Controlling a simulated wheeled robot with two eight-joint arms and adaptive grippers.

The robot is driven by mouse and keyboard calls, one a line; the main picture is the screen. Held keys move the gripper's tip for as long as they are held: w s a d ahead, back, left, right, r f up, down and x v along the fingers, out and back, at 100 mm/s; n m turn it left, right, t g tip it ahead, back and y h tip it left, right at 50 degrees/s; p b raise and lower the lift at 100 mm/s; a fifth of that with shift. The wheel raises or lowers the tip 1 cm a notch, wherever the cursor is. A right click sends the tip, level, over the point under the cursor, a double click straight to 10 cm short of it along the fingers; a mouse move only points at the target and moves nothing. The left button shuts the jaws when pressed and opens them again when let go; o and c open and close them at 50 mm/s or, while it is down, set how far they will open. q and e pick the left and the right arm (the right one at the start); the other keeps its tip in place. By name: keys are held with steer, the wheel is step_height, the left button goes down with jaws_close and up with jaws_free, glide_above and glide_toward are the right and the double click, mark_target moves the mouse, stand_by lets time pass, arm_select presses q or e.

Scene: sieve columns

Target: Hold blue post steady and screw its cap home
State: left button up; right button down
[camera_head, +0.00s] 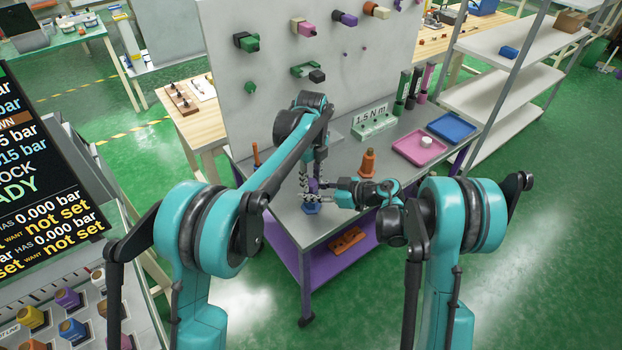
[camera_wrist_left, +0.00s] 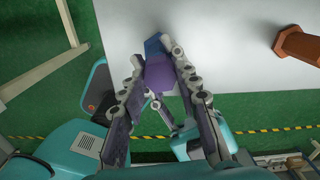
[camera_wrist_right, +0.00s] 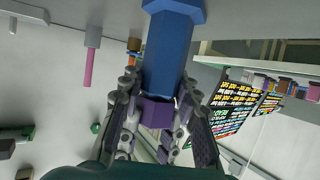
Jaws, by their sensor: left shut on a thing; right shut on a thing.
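The blue post (camera_head: 312,208) stands near the front left edge of the grey bench. In the right wrist view its long blue shaft (camera_wrist_right: 168,60) runs to a wider foot. The purple cap (camera_wrist_right: 156,112) sits in line on the end of the post. It also shows in the left wrist view (camera_wrist_left: 158,73), with blue beyond it. My left gripper (camera_wrist_left: 156,56) comes down from above and is shut on the purple cap. My right gripper (camera_wrist_right: 159,80) comes in from the side and is shut on the blue post. The thread between cap and post is hidden.
An orange-brown post (camera_head: 367,163) stands close by to the right. A pink tray (camera_head: 408,160) with a white piece and a blue tray (camera_head: 468,138) lie farther right. A grey pegboard (camera_head: 285,90) with fittings rises behind. A 1.5 N m sign (camera_head: 371,115) stands at the back.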

arm_select(q)
steer(key=m, duration=0.4)
steer(key=shift+m, duration=0.4)
steer(key=m, duration=0.3)
steer(key=shift+m, duration=0.4)
steer(key=o, duration=0.9)
steer(key=shift+r, duration=2.25)
steer(key=shift+o, duration=0.2)
